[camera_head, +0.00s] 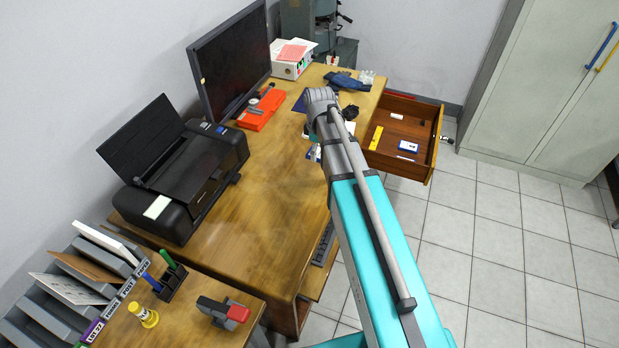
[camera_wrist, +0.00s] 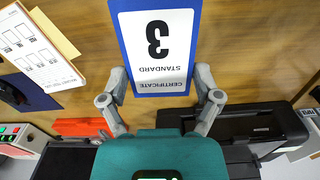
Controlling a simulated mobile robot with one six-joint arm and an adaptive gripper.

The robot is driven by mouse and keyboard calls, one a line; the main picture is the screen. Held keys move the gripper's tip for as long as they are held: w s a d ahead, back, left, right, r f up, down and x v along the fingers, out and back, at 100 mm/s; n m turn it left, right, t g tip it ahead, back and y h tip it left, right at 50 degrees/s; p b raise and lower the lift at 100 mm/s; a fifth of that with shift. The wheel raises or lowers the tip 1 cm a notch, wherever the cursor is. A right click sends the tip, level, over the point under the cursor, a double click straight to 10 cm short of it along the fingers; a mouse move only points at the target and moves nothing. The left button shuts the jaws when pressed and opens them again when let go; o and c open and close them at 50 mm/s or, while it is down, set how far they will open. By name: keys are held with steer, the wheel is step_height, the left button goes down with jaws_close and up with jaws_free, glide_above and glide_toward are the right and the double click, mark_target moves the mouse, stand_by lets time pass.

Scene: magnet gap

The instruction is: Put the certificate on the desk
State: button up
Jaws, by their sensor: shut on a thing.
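The certificate (camera_wrist: 160,45) is a blue-bordered card with a white face reading "3", "STANDARD" and "CERTIFICATE". In the wrist view my gripper (camera_wrist: 161,88) is shut on it, with one finger at each side edge near its lower end. The wooden desk (camera_head: 265,185) fills the middle of the head view; its top also shows behind the card in the wrist view (camera_wrist: 255,50). In the head view my arm hides the gripper and most of the card. I cannot tell whether the card touches the desk.
A black printer (camera_head: 185,180), a monitor (camera_head: 230,60) and an orange case (camera_head: 262,110) stand along the desk's wall side. An open drawer (camera_head: 430,155) with small items juts out at the right. The desk's middle is clear. A keyboard (camera_head: 323,243) lies below the desktop edge.

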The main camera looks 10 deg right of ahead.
steer(key=s+d+f+b, duration=0.1)
steer(key=s+d, duration=0.4)
steer(key=d, duration=0.1)
steer(key=shift+d+n, duration=0.3)
steer(key=shift+d, duration=0.05)
steer(key=shift+w+f, duration=0.1)
steer(key=w+a+f+b, duration=0.8)
steer(key=shift+a, duration=0.4)
steer(key=shift+w+a+f+b, duration=0.4)
steer(key=shift+a+f+b, duration=0.05)
steer(key=shift+b, duration=0.15)
